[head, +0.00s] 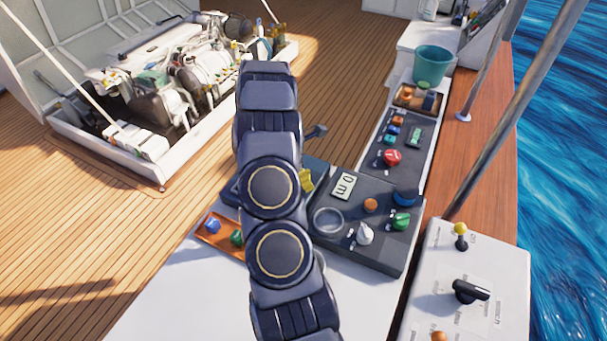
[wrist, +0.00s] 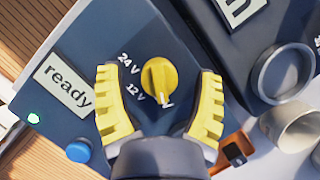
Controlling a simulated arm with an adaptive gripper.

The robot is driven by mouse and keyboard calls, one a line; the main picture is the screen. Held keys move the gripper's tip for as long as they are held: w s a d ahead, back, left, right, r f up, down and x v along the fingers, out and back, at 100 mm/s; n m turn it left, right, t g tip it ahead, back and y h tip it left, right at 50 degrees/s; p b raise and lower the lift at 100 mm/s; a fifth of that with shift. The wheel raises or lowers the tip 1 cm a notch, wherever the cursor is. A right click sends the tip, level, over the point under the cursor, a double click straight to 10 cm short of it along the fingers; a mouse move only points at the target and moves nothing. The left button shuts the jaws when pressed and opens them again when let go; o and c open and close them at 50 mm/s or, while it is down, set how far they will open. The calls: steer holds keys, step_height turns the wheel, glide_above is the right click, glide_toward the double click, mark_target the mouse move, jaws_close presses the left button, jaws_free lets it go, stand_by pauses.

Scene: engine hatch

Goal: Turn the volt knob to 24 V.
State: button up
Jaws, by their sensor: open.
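The yellow volt knob (wrist: 159,77) is on a dark panel (wrist: 190,45) in the wrist view. The labels 24 V (wrist: 128,63) and 12 V (wrist: 135,92) are at its left. The knob's bar stands nearly upright in the picture, with a white mark by its lower end; I cannot tell its exact setting. My gripper (wrist: 157,74) is open, with one yellow finger on each side of the knob and visible gaps between. In the head view my arm hides most of this panel; a yellow patch beside it may be a finger or the knob.
The panel also has a "ready" display (wrist: 63,80), a green light (wrist: 34,118) and a blue button (wrist: 79,151). A second dark box (head: 385,255) with a "0 m" display (head: 344,186) and several knobs stands close on the right. An orange tray (head: 210,240) lies left of my arm.

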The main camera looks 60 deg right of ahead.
steer(key=shift+f, duration=0.1)
steer(key=c, duration=1.1)
steer(key=shift+c, duration=0.2)
steer(key=m+y, duration=0.1)
steer(key=m, duration=0.2)
steer(key=m+g+y, duration=0.1)
steer(key=m, duration=0.1)
steer(key=shift+m, duration=0.4)
steer(key=m+y, duration=0.2)
steer(key=m, duration=0.3)
steer(key=m+y, duration=0.1)
steer(key=m, duration=0.2)
steer(key=m+y, duration=0.1)
steer(key=m, duration=0.1)
steer(key=shift+m+t, duration=0.4)
steer(key=m, duration=0.2)
steer(key=m+t+y, duration=0.1)
steer(key=m, duration=0.2)
steer(key=shift+m+t, duration=0.3)
